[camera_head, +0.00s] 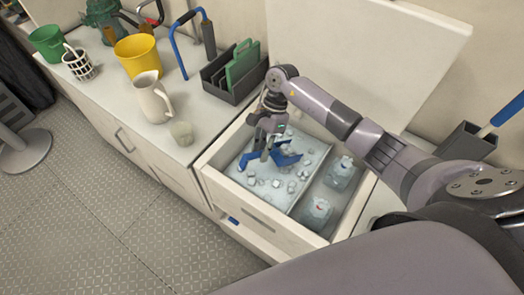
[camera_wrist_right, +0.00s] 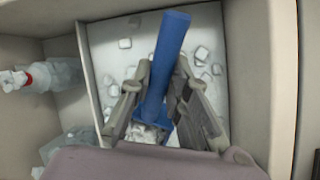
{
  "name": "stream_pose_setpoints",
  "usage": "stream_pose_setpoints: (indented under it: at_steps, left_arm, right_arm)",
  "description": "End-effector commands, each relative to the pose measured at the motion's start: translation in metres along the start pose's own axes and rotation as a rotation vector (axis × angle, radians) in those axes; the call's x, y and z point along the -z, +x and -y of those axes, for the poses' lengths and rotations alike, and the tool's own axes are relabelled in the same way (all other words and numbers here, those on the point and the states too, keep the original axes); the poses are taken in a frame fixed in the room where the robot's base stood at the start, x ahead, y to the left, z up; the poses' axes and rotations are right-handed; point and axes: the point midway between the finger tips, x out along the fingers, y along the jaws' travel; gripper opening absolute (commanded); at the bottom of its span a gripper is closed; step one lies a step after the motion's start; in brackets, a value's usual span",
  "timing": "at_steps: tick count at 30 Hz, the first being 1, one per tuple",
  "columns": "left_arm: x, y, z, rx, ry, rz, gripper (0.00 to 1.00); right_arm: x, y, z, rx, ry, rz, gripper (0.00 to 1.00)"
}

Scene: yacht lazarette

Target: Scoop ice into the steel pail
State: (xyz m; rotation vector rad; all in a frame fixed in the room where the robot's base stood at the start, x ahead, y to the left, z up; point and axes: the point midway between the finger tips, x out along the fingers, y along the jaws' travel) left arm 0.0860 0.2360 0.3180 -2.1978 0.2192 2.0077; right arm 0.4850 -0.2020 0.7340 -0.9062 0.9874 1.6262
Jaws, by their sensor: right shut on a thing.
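A blue scoop (camera_head: 286,159) is in the ice compartment of the open drawer (camera_head: 265,218). My right gripper (camera_head: 266,148) is above the ice, shut on the scoop's handle. In the right wrist view the blue handle (camera_wrist_right: 166,55) passes between the fingers of my gripper (camera_wrist_right: 160,108), and ice pieces (camera_wrist_right: 147,132) show at the scoop's lower end. Loose ice cubes (camera_head: 276,183) lie on the pale compartment floor around the scoop. I cannot make out a steel pail in either view. My left gripper is not in view.
Two clear bottles (camera_head: 320,208) lie in the drawer's right compartment. On the left counter stand a yellow bucket (camera_head: 137,58), a green bucket (camera_head: 47,42), a white pitcher (camera_head: 151,98), a small cup (camera_head: 182,133) and a dark rack (camera_head: 230,75). The raised lid (camera_head: 365,50) stands behind.

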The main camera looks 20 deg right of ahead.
Motion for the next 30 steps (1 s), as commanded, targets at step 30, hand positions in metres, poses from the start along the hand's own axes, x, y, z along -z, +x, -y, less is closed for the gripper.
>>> stream_pose_setpoints:
  at_steps: [30]
  left_arm:
    - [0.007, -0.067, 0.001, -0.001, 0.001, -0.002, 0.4]
  right_arm:
    - [-0.049, -0.115, -0.022, 0.001, 0.001, -0.001, 0.0]
